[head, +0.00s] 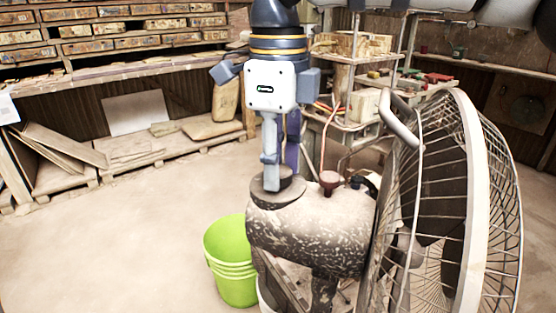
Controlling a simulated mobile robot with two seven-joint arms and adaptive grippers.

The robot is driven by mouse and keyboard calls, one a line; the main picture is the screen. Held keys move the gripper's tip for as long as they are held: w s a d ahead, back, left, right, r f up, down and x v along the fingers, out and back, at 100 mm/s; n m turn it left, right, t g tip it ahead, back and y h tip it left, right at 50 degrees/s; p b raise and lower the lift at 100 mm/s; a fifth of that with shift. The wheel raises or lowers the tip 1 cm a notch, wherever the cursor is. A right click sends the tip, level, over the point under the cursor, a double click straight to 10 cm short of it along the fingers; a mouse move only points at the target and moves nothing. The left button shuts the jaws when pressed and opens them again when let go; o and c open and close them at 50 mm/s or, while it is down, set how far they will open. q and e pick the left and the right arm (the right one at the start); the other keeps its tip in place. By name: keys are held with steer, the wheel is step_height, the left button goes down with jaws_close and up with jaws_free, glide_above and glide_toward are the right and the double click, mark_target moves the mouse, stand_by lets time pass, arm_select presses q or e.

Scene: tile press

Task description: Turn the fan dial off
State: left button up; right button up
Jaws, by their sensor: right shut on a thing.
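A large fan with a wire cage (468,200) stands at the right, its worn grey motor housing (310,235) reaching left from the cage. A dark round dial (278,188) sits on top of the housing at its left end. My right gripper (271,180) comes down from above, its fingers shut on the dial. The fingers hide part of the dial, and I cannot tell its setting. My left gripper is not in view.
A green bucket (233,260) stands on the floor behind the fan. Shelves and a cluttered rack (352,75) stand at the back. The floor at left is clear.

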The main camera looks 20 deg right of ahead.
steer(key=shift+n, duration=0.5)
steer(key=o, duration=1.2)
steer(key=shift+c, duration=0.2)
step_height(320, 180, up, 12)
